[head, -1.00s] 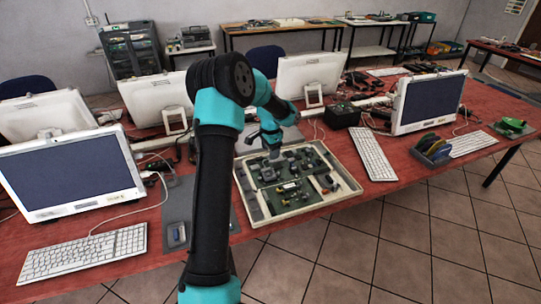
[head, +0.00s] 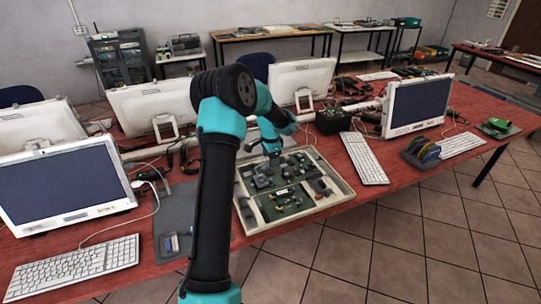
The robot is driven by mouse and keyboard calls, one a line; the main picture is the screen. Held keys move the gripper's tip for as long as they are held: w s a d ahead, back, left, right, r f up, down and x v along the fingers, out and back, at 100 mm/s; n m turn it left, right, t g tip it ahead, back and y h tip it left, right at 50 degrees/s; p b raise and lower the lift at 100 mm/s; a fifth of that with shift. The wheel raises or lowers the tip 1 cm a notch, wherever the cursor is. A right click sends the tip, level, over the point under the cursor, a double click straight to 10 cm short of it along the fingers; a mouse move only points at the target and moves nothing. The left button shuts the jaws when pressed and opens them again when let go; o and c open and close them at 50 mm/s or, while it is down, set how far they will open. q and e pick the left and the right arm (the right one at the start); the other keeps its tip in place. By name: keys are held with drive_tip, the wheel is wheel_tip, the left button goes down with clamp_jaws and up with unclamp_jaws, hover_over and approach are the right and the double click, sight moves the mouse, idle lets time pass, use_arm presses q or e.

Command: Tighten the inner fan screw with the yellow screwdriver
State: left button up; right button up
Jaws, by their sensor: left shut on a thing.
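A shallow cream tray (head: 347,193) holding green circuit boards (head: 290,202) lies on the red table right of my left forearm. My left gripper (head: 272,152) is over the back edge of the tray, pointing down. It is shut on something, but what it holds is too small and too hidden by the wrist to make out. I cannot pick out the yellow screwdriver, the fan or its inner screw at this size. My right gripper is not in view.
A black box (head: 332,121) stands behind the tray, and a white keyboard (head: 364,158) lies to its right. A grey mat (head: 178,212) with small parts lies to the left. Several monitors line the table. Tape rolls (head: 424,151) sit in a holder at right.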

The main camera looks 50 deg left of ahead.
use_arm(q)
drive_tip(key=shift+f, duration=3.1)
drive_tip(key=shift+f, duration=0.5)
drive_tip(key=m, duration=0.4)
drive_tip(key=shift+m, duration=1)
drive_tip(key=m, duration=0.3)
drive_tip(key=shift+m, duration=1.5)
